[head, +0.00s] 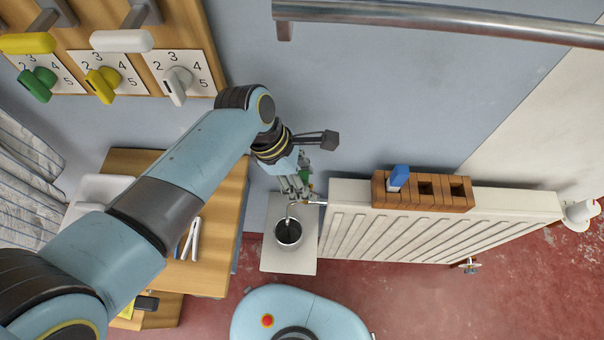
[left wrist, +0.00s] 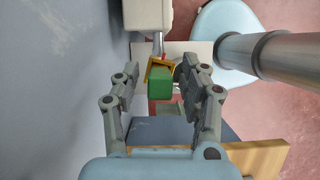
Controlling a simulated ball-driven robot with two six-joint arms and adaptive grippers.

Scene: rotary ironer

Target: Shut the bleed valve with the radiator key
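My left gripper (head: 296,188) is at the left end of the radiator (head: 420,228), beside the small brass bleed valve fitting (head: 316,203). A green radiator key (head: 306,180) is at the fingers. In the left wrist view, the key's green handle (left wrist: 160,85) with a yellow part behind it lies between the two fingers (left wrist: 159,88). A narrow gap shows on each side of the handle, so the fingers look open around it. Whether the key's socket sits on the valve is hidden. My right gripper is in neither view.
A metal cup (head: 289,232) stands on a pale shelf (head: 287,264) under the valve. A wooden rack (head: 460,194) on the radiator holds a blue key (head: 398,178) and has empty slots. A metal rail (head: 430,18) crosses above. A wooden table (head: 215,270) stands at left.

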